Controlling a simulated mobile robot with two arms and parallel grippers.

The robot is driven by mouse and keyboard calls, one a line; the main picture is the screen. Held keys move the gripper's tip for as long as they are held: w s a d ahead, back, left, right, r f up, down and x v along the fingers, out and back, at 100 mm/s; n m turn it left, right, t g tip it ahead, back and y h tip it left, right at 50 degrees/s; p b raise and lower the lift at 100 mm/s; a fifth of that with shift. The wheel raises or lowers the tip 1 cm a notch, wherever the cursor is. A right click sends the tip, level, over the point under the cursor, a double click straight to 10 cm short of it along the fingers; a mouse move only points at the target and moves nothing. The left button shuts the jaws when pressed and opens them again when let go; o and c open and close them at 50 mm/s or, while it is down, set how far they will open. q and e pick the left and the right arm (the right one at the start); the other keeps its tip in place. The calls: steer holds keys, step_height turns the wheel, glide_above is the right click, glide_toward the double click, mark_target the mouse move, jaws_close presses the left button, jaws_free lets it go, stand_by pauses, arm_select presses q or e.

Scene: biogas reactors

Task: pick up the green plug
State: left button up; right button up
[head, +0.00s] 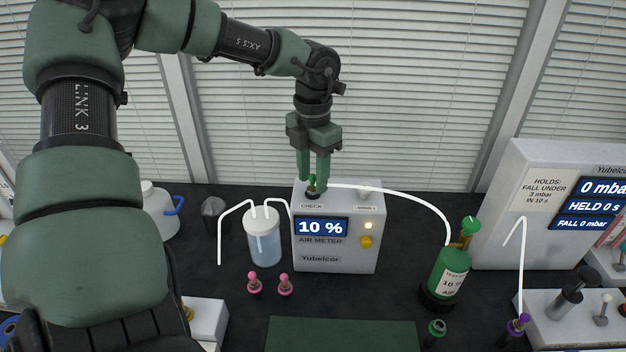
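A small green plug (311,184) stands upright at the CHECK port on top of the white air meter (337,257). A white hose runs from beside it to the green gas bottle (447,277). My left gripper (313,181) points straight down over the port, its two green fingers on either side of the plug. A narrow gap shows between the fingers; I cannot tell whether they touch the plug. The right finger partly hides the plug and hose end. My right gripper is not in view.
A clear jar of liquid (265,241) with white tubes stands left of the meter. Two pink plugs (254,284) stand in front. A green-topped black piece (436,330) and a purple plug (517,326) are at front right. A large display unit (530,225) stands right.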

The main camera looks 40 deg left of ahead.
arm_select(q)
steer(key=shift+s+d, duration=0.1)
steer(key=shift+s, duration=0.05)
steer(key=shift+c, duration=0.9)
jaws_close()
steer(key=shift+r, duration=0.1)
